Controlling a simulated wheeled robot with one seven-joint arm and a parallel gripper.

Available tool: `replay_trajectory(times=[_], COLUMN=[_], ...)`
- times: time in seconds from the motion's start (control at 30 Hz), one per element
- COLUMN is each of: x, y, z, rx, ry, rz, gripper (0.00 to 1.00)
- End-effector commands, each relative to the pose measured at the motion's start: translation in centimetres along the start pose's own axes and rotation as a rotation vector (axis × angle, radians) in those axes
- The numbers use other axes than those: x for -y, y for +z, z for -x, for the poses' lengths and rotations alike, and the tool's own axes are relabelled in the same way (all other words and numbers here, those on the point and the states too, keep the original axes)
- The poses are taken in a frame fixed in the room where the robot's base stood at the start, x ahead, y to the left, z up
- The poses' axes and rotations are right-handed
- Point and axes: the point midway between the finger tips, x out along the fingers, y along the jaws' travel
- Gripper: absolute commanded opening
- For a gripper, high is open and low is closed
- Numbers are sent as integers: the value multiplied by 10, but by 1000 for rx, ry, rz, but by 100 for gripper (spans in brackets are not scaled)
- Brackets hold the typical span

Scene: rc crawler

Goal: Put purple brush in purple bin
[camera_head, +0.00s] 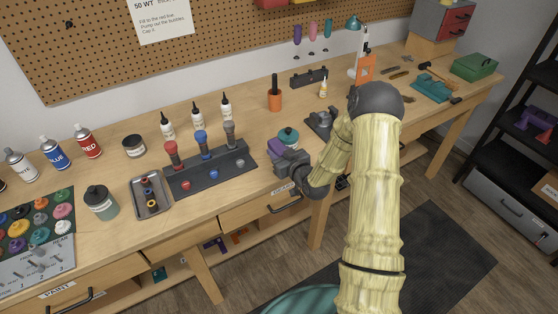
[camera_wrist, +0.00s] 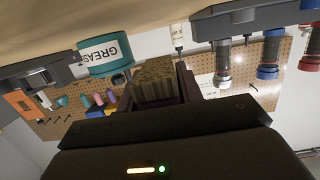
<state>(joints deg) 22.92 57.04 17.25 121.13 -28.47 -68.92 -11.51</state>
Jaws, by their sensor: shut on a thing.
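My gripper (camera_head: 285,166) is at the front edge of the workbench, beside the teal grease tub (camera_head: 288,136). In the wrist view my gripper (camera_wrist: 158,82) is shut on a brush, whose tan bristle block (camera_wrist: 157,75) shows between the fingers. The brush's handle colour is hidden there. A small purple patch (camera_head: 275,143) shows next to my gripper in the head view; I cannot tell if it is the brush. Purple pieces (camera_head: 215,243) show on the low shelf under the bench; I cannot tell whether one is the purple bin.
A dark rack of screwdrivers (camera_head: 212,166) and a metal tray (camera_head: 151,195) stand left of my gripper. The grease tub (camera_wrist: 104,54) is close to my fingers in the wrist view. A black shelf unit (camera_head: 510,85) holding a purple object (camera_head: 534,119) stands at the right.

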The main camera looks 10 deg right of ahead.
Motion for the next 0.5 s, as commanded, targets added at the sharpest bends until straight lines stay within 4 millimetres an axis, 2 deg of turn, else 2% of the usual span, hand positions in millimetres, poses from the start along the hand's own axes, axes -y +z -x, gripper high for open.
replay_trajectory(times=[0.23, 0.5], x=[1, 1], y=[3, 34], z=[-1, -6], rx=[1, 3], ry=[-1, -1], rz=[-1, -2], gripper=[13, 13])
